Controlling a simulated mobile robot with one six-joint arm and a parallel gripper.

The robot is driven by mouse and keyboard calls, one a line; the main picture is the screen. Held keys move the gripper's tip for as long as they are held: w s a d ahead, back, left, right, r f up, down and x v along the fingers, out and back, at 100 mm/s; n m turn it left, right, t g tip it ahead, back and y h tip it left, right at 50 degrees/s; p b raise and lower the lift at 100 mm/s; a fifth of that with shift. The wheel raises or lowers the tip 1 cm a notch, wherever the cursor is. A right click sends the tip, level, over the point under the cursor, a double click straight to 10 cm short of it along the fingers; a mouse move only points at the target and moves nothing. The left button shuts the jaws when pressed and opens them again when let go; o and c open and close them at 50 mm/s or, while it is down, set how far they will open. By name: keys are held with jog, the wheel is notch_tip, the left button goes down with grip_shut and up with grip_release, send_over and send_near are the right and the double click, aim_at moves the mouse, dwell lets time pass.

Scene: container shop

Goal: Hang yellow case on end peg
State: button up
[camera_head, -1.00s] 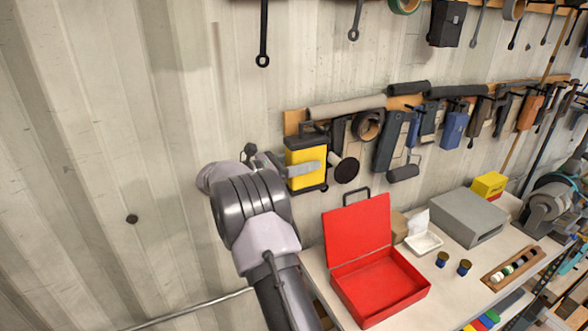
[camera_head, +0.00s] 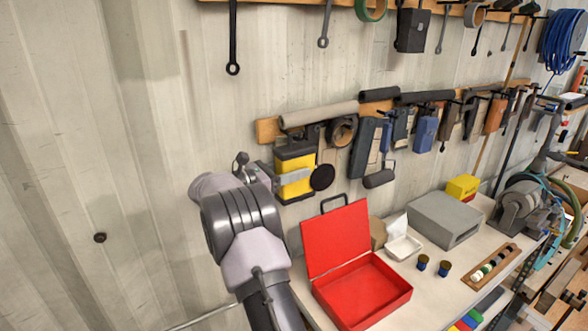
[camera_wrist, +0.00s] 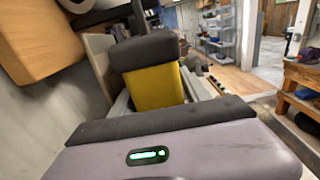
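The yellow case (camera_head: 297,178), with a dark top and dark base, is upright at the left end of the wooden peg rail (camera_head: 267,130). My gripper (camera_head: 293,178) reaches it from the left, with a grey finger across its front face. In the wrist view the case (camera_wrist: 157,88) sits between the two fingers, and my gripper (camera_wrist: 160,98) looks shut on it. The rail end also shows in the wrist view (camera_wrist: 38,42). The end peg is hidden behind the case and the things around it, so I cannot tell whether the case touches it.
A black disc tool (camera_head: 322,177) is just right of the case. A grey foam roll (camera_head: 318,114) lies above it on the rail. An open red box (camera_head: 338,238) stands below on the bench. Wall left of the rail is mostly bare.

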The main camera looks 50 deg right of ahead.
jog(key=o, duration=0.3)
jog(key=shift+o, duration=0.2)
jog(key=shift+a, duration=0.1)
jog(key=b+v, duration=0.2)
jog(key=v, duration=1.5)
jog(key=s+a+f+m+t+y+b, duration=0.35)
jog(key=s+a+f+y+b, duration=0.2)
jog(key=s+f+b, duration=0.5)
jog(key=s+a+f+m+t+y+b, duration=0.2)
jog(key=s+a+f+m+y+b, duration=0.4)
jog(key=f+b, duration=0.75)
jog(key=s+a+f+m+t+y+b, duration=0.3)
jog(key=s+a+f+b, duration=0.4)
jog(key=a+f, duration=0.3)
jog(key=s+a+f+m+t+y+b, duration=0.3)
jog(key=s+a+f+m+b, duration=0.3)
jog(key=a+f+b, duration=0.3)
notch_tip(320, 180, down, 2)
jog(key=shift+s+a+f+y, duration=0.2)
jog(key=shift+s+a+y, duration=0.25)
jog(key=shift+y, duration=0.4)
